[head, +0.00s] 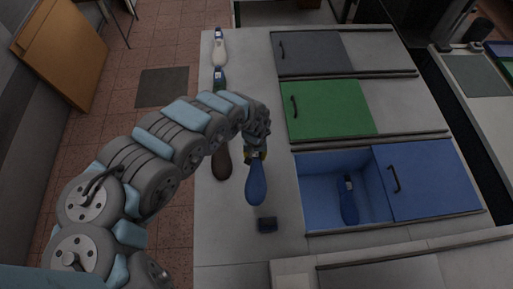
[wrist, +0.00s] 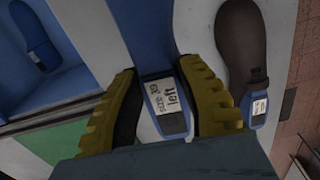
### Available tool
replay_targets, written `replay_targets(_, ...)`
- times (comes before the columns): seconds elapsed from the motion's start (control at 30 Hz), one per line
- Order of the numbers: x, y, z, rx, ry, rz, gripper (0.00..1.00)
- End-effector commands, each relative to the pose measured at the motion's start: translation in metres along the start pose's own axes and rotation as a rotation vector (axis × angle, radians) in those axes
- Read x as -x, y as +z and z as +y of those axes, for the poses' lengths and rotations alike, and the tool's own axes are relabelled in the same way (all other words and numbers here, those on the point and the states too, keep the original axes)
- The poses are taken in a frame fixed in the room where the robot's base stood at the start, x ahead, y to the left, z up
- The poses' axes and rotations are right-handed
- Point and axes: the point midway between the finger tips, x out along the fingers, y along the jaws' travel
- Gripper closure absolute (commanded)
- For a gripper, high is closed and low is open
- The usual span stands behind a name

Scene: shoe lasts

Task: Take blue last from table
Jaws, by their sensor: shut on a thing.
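A blue last (head: 257,184) hangs from my gripper (head: 257,154) over the table in the head view. In the wrist view my gripper (wrist: 168,108) has its two yellow ridged fingers shut on the blue last (wrist: 150,35), one on each side of its labelled end. The label reads "left" and a size that is hard to read. Another blue last (head: 348,200) lies inside the open blue compartment (head: 318,172), and it also shows in the wrist view (wrist: 35,35). I cannot tell the exact gap between the held last and the table (head: 235,240).
A brown last (head: 222,162) lies just left of the held one. A white last (head: 219,50) and a dark last (head: 219,77) lie farther back. Green (head: 328,108) and grey (head: 310,54) sliding covers are shut on the right.

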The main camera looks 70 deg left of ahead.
Motion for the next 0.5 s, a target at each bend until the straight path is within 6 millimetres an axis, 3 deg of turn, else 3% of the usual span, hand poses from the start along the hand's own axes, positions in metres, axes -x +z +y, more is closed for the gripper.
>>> replay_targets(0.03, 0.009, 0.003, -0.004, 0.001, -0.008, 0.0, 1.0)
replay_targets(0.5, 0.025, 0.04, -0.016, 0.005, -0.004, 0.001, 1.0)
